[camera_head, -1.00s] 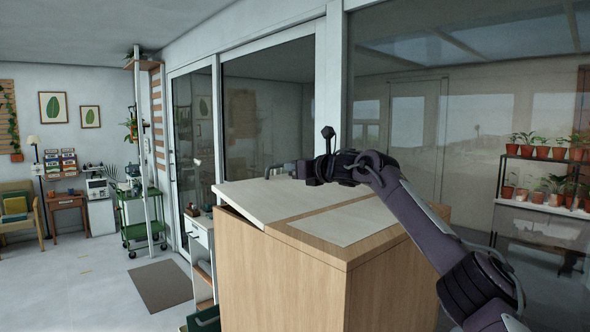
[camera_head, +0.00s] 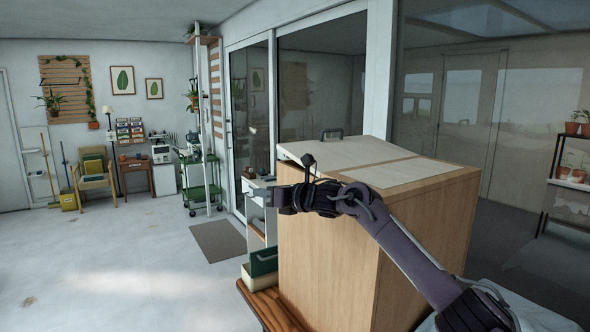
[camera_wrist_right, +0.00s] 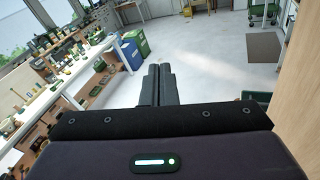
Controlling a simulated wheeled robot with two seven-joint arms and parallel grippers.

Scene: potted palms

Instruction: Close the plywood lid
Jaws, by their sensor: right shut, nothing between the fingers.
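The plywood lid (camera_head: 338,152) is a pale panel on top of a wooden cabinet (camera_head: 330,245) in the head view. It looks slightly tilted, with its left front edge a little above the cabinet's side. A dark handle (camera_head: 331,132) stands on its far edge. My right gripper (camera_head: 258,193) is in front of the cabinet's left side, below the lid's level, and apart from the lid. In the right wrist view its fingers (camera_wrist_right: 157,84) are together with nothing between them. My left gripper is not in view.
A white drawer unit (camera_head: 258,205) stands close behind the cabinet. A green box (camera_head: 263,262) sits on a low wooden bench (camera_head: 268,306) at the cabinet's left. Open floor (camera_head: 120,265) lies to the left. Glass doors (camera_head: 310,95) are behind.

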